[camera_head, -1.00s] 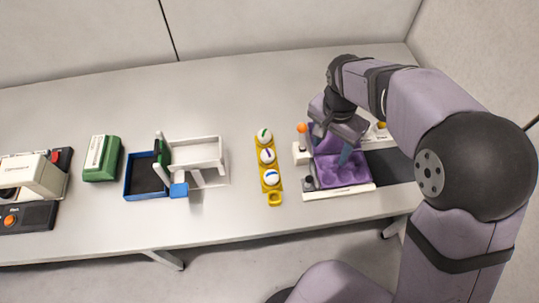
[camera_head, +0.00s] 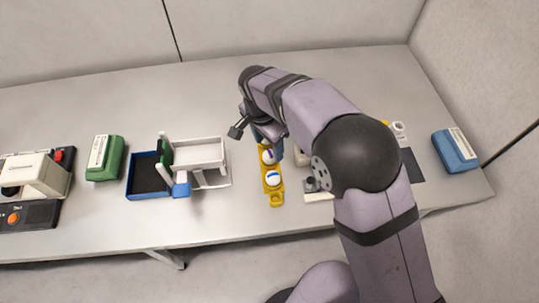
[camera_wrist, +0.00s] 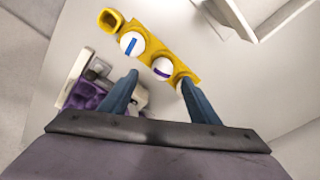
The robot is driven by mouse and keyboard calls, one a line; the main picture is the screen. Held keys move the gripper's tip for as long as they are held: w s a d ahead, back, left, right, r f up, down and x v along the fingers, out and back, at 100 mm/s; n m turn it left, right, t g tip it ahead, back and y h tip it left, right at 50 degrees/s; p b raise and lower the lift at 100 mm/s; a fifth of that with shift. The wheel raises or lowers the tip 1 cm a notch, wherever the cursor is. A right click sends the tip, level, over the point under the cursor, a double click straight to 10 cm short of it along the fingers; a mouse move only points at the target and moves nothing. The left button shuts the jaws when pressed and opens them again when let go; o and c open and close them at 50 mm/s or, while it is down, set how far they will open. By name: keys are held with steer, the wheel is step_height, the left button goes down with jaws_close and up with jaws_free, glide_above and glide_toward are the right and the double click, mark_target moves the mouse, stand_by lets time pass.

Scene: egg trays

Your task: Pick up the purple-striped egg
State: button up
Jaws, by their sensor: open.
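The purple-striped egg (camera_head: 268,157) is white and sits in the middle of the yellow egg tray (camera_head: 276,199), beside the blue-striped egg (camera_head: 272,178). In the wrist view the purple-striped egg (camera_wrist: 162,68) appears between and just beyond the fingertips of my gripper (camera_wrist: 159,77). My gripper is open, with nothing held between its blue-grey fingers. The blue-striped egg (camera_wrist: 132,44) is left of it there.
A white rack (camera_head: 205,152) and a blue-rimmed box (camera_head: 145,193) stand left of the tray. The purple-lined device (camera_wrist: 88,93) to its right is mostly covered by my arm in the head view. A blue case (camera_head: 455,150) lies far right.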

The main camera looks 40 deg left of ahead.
mark_target(269, 153)
steer(key=shift+w+a+f+p, duration=0.15)
steer(key=shift+f+p, duration=0.5)
steer(key=shift+f, duration=0.65)
steer(key=shift+w+f+p, duration=0.2)
steer(key=shift+f+p, duration=0.45)
steer(key=shift+f, duration=0.65)
steer(key=c, duration=0.8)
